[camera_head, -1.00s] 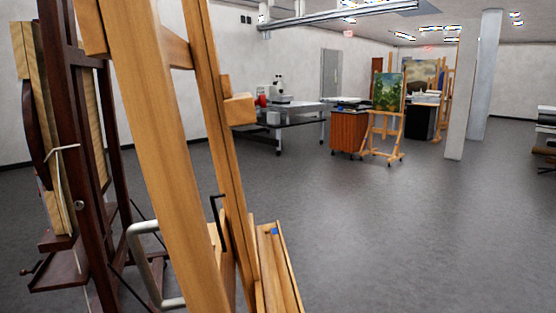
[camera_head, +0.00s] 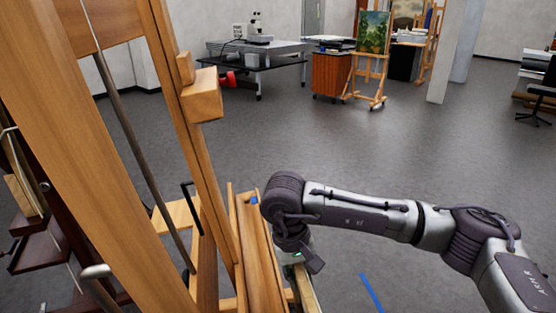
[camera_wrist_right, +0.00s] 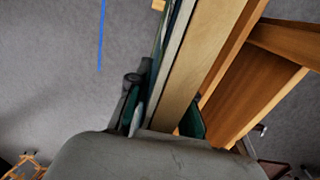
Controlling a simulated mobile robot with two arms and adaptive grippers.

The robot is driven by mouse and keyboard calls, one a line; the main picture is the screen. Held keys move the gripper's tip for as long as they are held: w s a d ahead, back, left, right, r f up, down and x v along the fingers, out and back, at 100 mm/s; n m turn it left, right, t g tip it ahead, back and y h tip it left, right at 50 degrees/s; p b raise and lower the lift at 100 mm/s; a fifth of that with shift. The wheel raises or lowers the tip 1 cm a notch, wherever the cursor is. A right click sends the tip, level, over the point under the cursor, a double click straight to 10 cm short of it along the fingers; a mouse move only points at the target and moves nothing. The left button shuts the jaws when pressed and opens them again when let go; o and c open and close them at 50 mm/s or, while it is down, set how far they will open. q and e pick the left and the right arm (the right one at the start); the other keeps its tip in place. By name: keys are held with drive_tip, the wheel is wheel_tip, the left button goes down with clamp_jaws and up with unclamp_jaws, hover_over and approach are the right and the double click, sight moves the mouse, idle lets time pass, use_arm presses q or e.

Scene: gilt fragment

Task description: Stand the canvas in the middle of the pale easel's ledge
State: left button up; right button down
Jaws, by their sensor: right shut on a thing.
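The pale easel (camera_head: 140,130) fills the left of the head view, close to me. Its wooden ledge (camera_head: 262,265) runs along its lower front, with a small blue mark (camera_head: 254,200) near the far end. My right gripper (camera_head: 299,266) is low beside the ledge, pointing down. In the right wrist view my right gripper (camera_wrist_right: 162,115) is shut on the canvas (camera_wrist_right: 200,75), one finger on each side of its pale edge. The canvas lies alongside the ledge (camera_wrist_right: 270,85); whether it touches it I cannot tell. Its lower part is hidden. My left gripper is out of view.
A dark easel (camera_head: 50,240) stands behind the pale one at left. A blue line (camera_head: 371,292) marks the floor on the right. A small easel with a painting (camera_head: 373,32), an orange cabinet (camera_head: 332,74) and a microscope table (camera_head: 258,50) stand far back. The middle floor is clear.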

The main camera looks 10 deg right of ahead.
drive_tip(key=w+a+r+p, duration=0.2)
drive_tip(key=r+p, duration=0.1)
drive_tip(key=r, duration=0.8)
drive_tip(key=w+a+r+p, duration=0.2)
drive_tip(key=r, duration=0.8)
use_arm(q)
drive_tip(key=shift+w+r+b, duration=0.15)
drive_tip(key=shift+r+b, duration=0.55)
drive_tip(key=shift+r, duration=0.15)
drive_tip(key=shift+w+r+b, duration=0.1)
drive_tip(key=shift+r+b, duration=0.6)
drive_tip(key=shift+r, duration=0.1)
use_arm(e)
drive_tip(key=a+f, duration=0.8)
drive_tip(key=a, duration=0.2)
drive_tip(key=shift+s+a, duration=0.15)
drive_tip(key=shift+r, duration=0.1)
drive_tip(key=c, duration=1)
unclamp_jaws()
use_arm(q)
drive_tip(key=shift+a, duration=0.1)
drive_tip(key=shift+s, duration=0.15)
use_arm(e)
drive_tip(key=shift+a+r, duration=0.2)
drive_tip(key=shift+r, duration=1.1)
drive_tip(key=shift+a+r, duration=0.25)
drive_tip(key=shift+r, duration=1.1)
drive_tip(key=shift+a+r, duration=0.2)
drive_tip(key=shift+r, duration=1.1)
